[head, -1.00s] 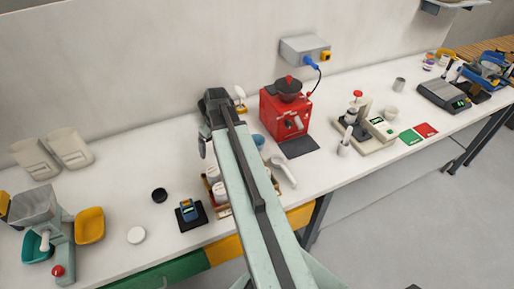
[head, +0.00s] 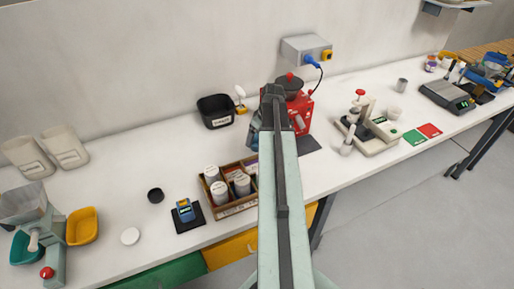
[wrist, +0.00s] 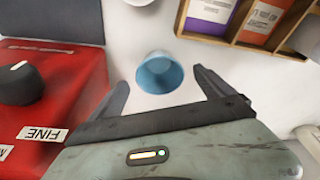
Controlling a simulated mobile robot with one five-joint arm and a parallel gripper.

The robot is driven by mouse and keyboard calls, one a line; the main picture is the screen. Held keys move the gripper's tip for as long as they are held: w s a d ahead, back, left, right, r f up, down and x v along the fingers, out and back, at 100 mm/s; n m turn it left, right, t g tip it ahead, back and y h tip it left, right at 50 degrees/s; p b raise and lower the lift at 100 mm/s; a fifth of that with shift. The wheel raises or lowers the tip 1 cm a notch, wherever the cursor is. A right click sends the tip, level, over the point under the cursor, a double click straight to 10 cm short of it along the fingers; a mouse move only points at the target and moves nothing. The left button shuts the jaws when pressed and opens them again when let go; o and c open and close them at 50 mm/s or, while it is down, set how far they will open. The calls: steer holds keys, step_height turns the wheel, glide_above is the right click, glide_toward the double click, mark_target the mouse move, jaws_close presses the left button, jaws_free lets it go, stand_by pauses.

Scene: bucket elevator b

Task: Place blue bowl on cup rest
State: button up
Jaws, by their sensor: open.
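A small light-blue bowl (wrist: 160,74) stands on the white table in the wrist view, between and just beyond the fingers of my open gripper (wrist: 160,80). The fingers appear to hold nothing, and I cannot tell whether they touch the bowl. I cannot identify the cup rest for sure.
A wooden box (head: 236,211) of jars stands left of my arm; its edge shows in the wrist view (wrist: 275,46). A black bin (head: 215,112) stands at the wall. A white press machine (head: 368,134) is right of the grinder. The table's left middle is fairly clear.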

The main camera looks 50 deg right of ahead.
mark_target(256, 140)
steer(key=b+x, duration=0.3)
steer(key=x, duration=0.1)
steer(key=shift+w+d+f, duration=0.1)
steer(key=shift+w+f, duration=0.05)
steer(key=shift+f, duration=0.15)
steer(key=shift+r, duration=0.2)
steer(key=c, duration=1.6)
